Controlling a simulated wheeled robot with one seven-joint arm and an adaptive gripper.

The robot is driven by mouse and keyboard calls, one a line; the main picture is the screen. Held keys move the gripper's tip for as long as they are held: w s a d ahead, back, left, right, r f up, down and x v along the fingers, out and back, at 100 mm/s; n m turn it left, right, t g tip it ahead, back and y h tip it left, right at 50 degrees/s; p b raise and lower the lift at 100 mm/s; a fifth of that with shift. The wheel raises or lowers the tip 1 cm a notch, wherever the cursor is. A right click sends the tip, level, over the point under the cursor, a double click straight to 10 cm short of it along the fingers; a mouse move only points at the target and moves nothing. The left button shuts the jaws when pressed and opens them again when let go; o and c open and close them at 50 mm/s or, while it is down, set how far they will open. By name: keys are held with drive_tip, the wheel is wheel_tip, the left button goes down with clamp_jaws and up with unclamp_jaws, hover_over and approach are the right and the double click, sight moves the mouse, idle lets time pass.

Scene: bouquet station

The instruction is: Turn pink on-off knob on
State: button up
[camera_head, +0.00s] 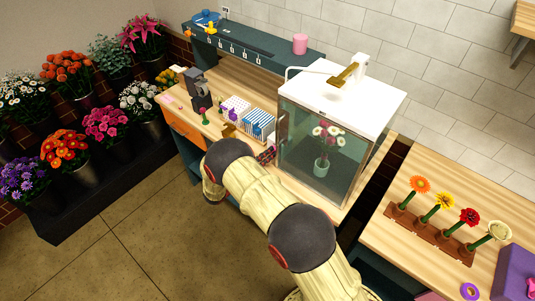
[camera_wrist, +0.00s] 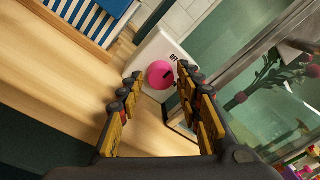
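The pink round knob (camera_wrist: 160,74) sits on a white panel (camera_wrist: 150,52) in the wrist view, with a dark mark at its right side. Some dark lettering on the panel is only partly readable. My gripper (camera_wrist: 162,88) is open, its yellow and black fingers on either side of the knob's lower part in the picture. I cannot tell whether the fingers touch the knob. In the head view my arm reaches toward the glass cabinet's left front corner, and the knob is hidden there.
The glass cabinet (camera_head: 318,160) with a white top holds a potted bouquet (camera_head: 325,140); its glass is right of the knob. Blue-striped boxes (camera_head: 258,124) stand left on the wooden counter (camera_wrist: 50,85). A flower rack (camera_head: 430,230) stands on the right table.

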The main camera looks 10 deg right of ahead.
drive_tip(key=shift+w+d, duration=0.2)
drive_tip(key=shift+d, duration=0.15)
drive_tip(key=shift+c, duration=0.2)
drive_tip(key=c, duration=0.7)
drive_tip(key=shift+c, duration=0.6)
